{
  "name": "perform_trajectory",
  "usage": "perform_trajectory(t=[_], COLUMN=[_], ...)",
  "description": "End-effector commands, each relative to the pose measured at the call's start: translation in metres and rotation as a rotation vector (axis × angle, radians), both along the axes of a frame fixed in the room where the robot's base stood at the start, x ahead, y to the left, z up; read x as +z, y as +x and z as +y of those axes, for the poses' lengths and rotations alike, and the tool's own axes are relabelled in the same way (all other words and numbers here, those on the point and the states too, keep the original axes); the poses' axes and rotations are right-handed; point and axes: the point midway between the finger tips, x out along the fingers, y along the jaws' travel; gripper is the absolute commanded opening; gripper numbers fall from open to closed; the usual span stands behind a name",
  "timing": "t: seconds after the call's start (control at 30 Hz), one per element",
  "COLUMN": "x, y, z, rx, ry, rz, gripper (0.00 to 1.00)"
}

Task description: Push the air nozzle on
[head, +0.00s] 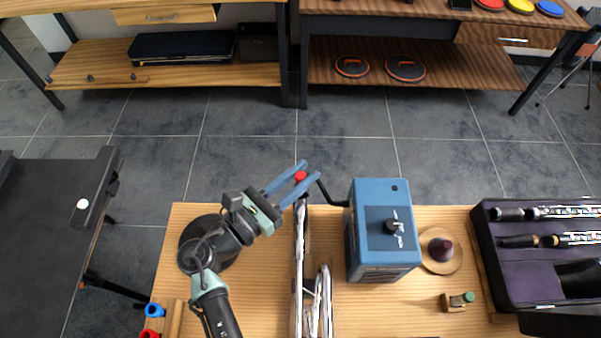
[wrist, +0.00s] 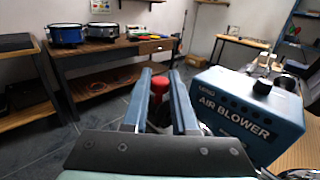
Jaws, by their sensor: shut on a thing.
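My gripper (head: 309,169) is shut on a red-topped piece (head: 300,177), possibly the air nozzle, at the far edge of the wooden table. The red top shows between the two blue fingers in the wrist view (wrist: 160,85). Below it, in the head view, lies the far end of a long silver instrument (head: 299,245). The blue air blower (head: 385,225) stands to the right, and its label shows in the wrist view (wrist: 235,115). A short black bent pipe (head: 328,194) runs from the blower's left side toward the fingers. I cannot tell whether the red-topped piece touches pipe or instrument.
Blue (head: 154,310) and red rings lie at the lower left. Beyond the table is open tiled floor.

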Motion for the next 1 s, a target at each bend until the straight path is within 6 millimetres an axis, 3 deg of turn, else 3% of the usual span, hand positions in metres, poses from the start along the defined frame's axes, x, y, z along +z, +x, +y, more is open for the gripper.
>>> perform_trajectory(t=[0.57, 0.83, 1.0], x=[0.001, 0.004, 0.000], y=[-0.001, -0.030, -0.035], z=[0.000, 0.001, 0.001], rx=[0.001, 0.002, 0.001], ry=[-0.001, -0.002, -0.001], rz=[-0.001, 0.002, -0.001], gripper=[0.00, 0.00, 0.00])
